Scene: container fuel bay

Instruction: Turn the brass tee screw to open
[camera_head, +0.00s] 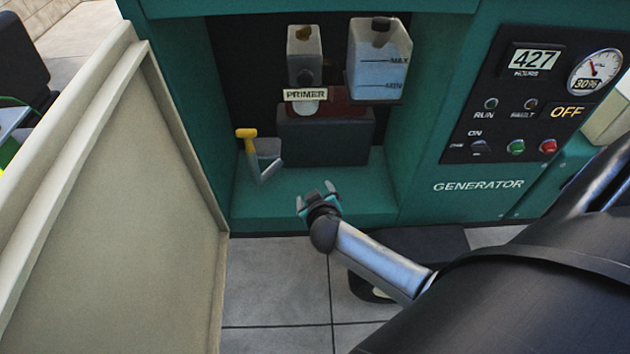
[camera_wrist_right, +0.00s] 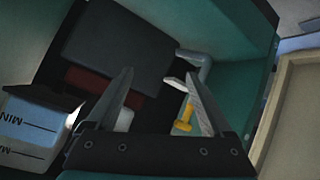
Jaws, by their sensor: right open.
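My right gripper (camera_head: 317,192) is open and empty at the bay's front edge, below and apart from both. In the wrist view its fingers (camera_wrist_right: 160,76) are spread, with the yellow handle beyond them. My left gripper is not in view.
A translucent tank (camera_head: 378,65) with MAX and MIN marks hangs right of the grey block. A dark box (camera_head: 325,140) stands below. The open beige door (camera_head: 120,210) is at the left. The control panel (camera_head: 535,95) is at the right. The green bay floor (camera_head: 300,205) is mostly clear.

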